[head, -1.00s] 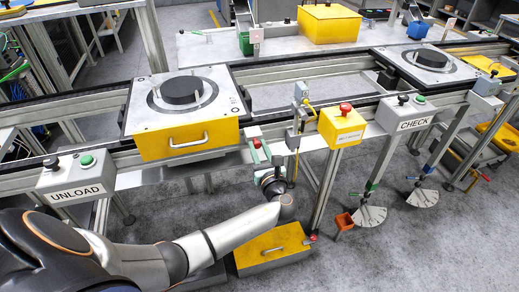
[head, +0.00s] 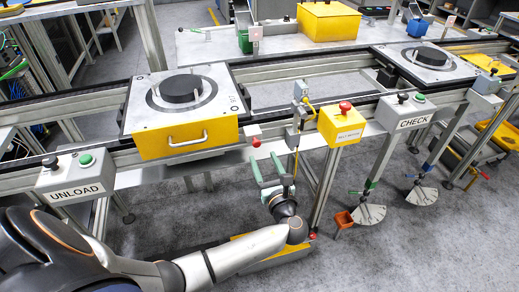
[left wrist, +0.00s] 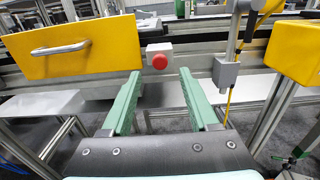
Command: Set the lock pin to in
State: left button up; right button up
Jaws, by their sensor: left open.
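A red round knob (head: 256,142) sits on the front of a small pale box (head: 253,131) on the rail, just right of the yellow-fronted pallet (head: 186,138). I take this knob to be the lock pin; no label shows. In the left wrist view the red knob (left wrist: 158,61) faces me, its box behind it. My left gripper (head: 267,161) is below and in front of the knob, with green fingers apart and empty. In the left wrist view the gripper (left wrist: 160,74) has the knob centred just beyond its fingertips, apart from both. My right gripper is out of view.
A grey box with a yellow cable (left wrist: 225,72) hangs right of the fingers. The yellow box with a red button (head: 341,124) is farther right, and the UNLOAD panel (head: 76,179) is left. A yellow box (head: 262,256) stands below my arm.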

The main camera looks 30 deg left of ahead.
pick_arm(q)
jog(key=v, duration=0.6)
dwell(0.3)
jog(key=s+d+f+n+g+h+p, duration=0.1)
jog(key=s+d+f+n+g+h, duration=0.1)
jog(key=s+f+n+h, duration=0.5)
jog(key=s+d+f+n+g+h+p, duration=0.1)
jog(key=s+d+f+n+h, duration=0.15)
jog(key=f, duration=0.75)
jog(key=s+d+r+n+h, duration=0.1)
jog(key=s+d+n+h, duration=0.2)
jog(key=n, duration=1.1)
jog(key=shift+s+d+r+n+h+p, duration=0.3)
jog(key=shift+s+h, duration=1.45)
jog(key=shift+s, duration=1.55)
